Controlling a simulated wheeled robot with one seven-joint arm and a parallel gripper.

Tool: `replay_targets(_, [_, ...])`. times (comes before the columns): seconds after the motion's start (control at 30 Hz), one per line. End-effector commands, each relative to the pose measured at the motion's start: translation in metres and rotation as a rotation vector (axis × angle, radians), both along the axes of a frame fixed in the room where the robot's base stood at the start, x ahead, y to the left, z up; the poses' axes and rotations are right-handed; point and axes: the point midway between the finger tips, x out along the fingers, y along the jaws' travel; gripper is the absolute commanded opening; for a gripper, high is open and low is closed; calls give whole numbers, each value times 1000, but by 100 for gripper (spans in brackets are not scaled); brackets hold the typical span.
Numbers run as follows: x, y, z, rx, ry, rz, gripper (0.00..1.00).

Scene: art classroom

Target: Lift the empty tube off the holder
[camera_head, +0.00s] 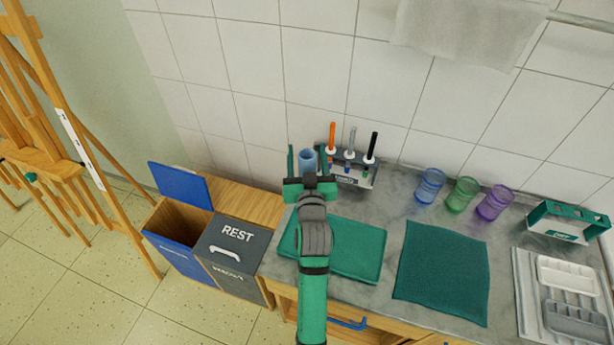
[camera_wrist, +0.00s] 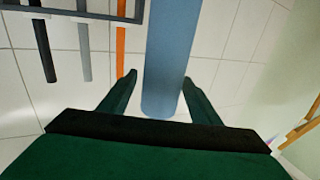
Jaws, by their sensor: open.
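A blue-grey tube (camera_head: 308,159) stands upright at the back left of the counter, against the tiled wall. My gripper (camera_head: 308,150) is open, with one finger on each side of the tube. In the wrist view the tube (camera_wrist: 171,50) passes between the fingertips of my gripper (camera_wrist: 158,78), closer to the right finger. A gap shows beside the left finger. The tube's lower part and whatever holds it up are hidden behind my gripper in the head view.
Just right of the tube stands a rack (camera_head: 347,176) with orange, grey and black sticks. Blue (camera_head: 430,186), green (camera_head: 462,194) and purple (camera_head: 495,202) cups stand farther right. Teal mats (camera_head: 441,272) lie in front. Bins (camera_head: 232,256) stand left of the counter.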

Motion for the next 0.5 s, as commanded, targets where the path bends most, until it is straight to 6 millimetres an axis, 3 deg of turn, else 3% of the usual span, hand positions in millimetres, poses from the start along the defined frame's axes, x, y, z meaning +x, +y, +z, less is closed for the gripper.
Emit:
replay_targets(0.13, [15,2,1,-1,-1,1,57])
replay_targets(0.4, [17,2,0,0,0,1,57])
replay_targets(0.43, [17,2,0,0,0,1,55])
replay_targets(0.5, [17,2,0,0,0,1,38])
